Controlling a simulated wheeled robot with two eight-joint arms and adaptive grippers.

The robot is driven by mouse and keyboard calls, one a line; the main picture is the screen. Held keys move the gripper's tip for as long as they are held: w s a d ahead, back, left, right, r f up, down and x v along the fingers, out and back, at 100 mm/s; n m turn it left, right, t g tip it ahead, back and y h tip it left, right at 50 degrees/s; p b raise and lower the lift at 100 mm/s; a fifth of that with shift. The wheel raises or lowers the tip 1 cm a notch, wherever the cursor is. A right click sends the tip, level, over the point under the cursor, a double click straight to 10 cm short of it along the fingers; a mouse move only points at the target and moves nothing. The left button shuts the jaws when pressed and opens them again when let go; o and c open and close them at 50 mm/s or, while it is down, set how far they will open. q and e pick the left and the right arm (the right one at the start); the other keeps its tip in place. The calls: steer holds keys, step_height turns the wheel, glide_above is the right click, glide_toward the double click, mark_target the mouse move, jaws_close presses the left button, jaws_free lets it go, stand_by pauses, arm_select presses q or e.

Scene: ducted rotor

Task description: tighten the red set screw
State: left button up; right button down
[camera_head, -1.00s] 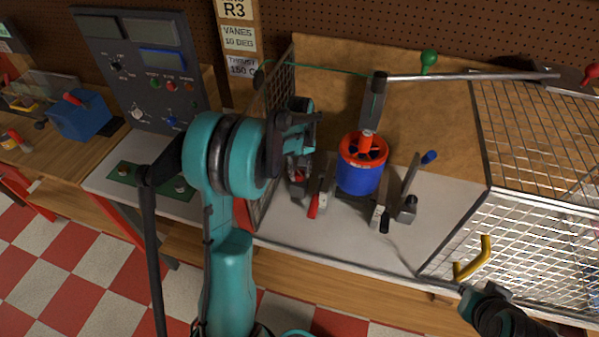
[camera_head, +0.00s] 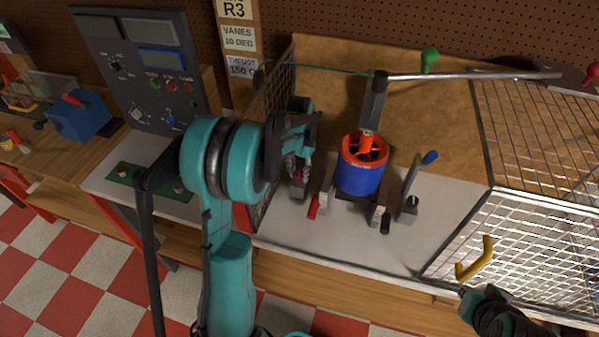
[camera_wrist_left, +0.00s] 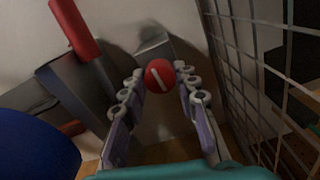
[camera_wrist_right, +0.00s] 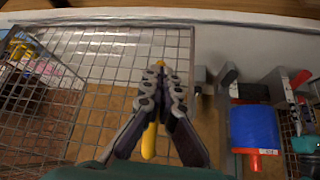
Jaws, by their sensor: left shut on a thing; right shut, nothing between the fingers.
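The red set screw (camera_wrist_left: 159,76) shows in the left wrist view as a round red head with a pale slot line. It sits on a grey block (camera_wrist_left: 152,45). My left gripper (camera_wrist_left: 160,82) is shut on the screw head, one finger on each side, pointing down. In the head view my left gripper (camera_head: 298,166) is left of the blue ducted rotor (camera_head: 358,178), and the screw is mostly hidden below it. My right gripper (camera_wrist_right: 162,70) is shut and empty, over the yellow handle (camera_wrist_right: 149,141) in its wrist view. In the head view my right gripper (camera_head: 468,292) is at the lower right.
A wire mesh panel (camera_wrist_left: 247,75) stands close to my left gripper. A mesh cage (camera_head: 520,235) with the yellow handle fills the right. A grey rod (camera_head: 470,77) spans the back.

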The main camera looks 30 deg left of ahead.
mark_target(300, 173)
arm_select(q)
steer(key=shift+m, duration=0.4)
steer(key=o, duration=1.2)
steer(key=shift+c, duration=0.2)
step_height(300, 173, up, 12)
